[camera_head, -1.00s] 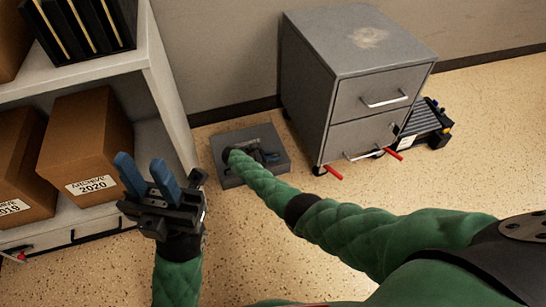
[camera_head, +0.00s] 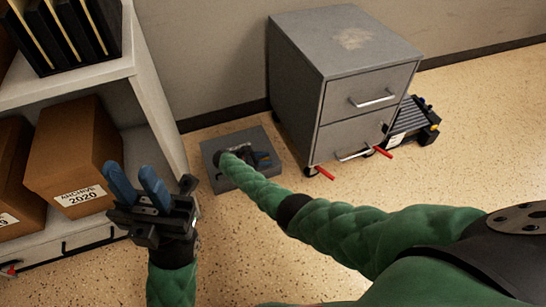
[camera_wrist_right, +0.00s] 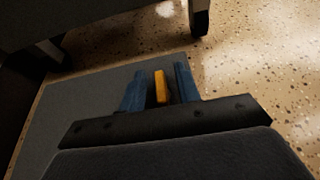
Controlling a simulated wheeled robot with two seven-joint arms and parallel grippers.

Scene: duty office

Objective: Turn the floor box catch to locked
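The grey floor box (camera_head: 224,137) lies on the floor between the shelf and the cabinet. Its flat grey top also shows in the right wrist view (camera_wrist_right: 75,105). My right gripper (camera_head: 266,157) reaches down over the box, and its arm covers part of the top. In the right wrist view an orange catch (camera_wrist_right: 161,88) stands between the two blue fingers of my right gripper (camera_wrist_right: 160,88). My left gripper (camera_head: 137,185) is raised, open and empty, left of the box.
A grey drawer cabinet (camera_head: 345,60) on casters stands right behind the box, with red levers (camera_head: 320,172) low at its front. A shelf with archive boxes (camera_head: 75,155) is at the left. A dark slatted item (camera_head: 412,118) is right of the cabinet. The front floor is clear.

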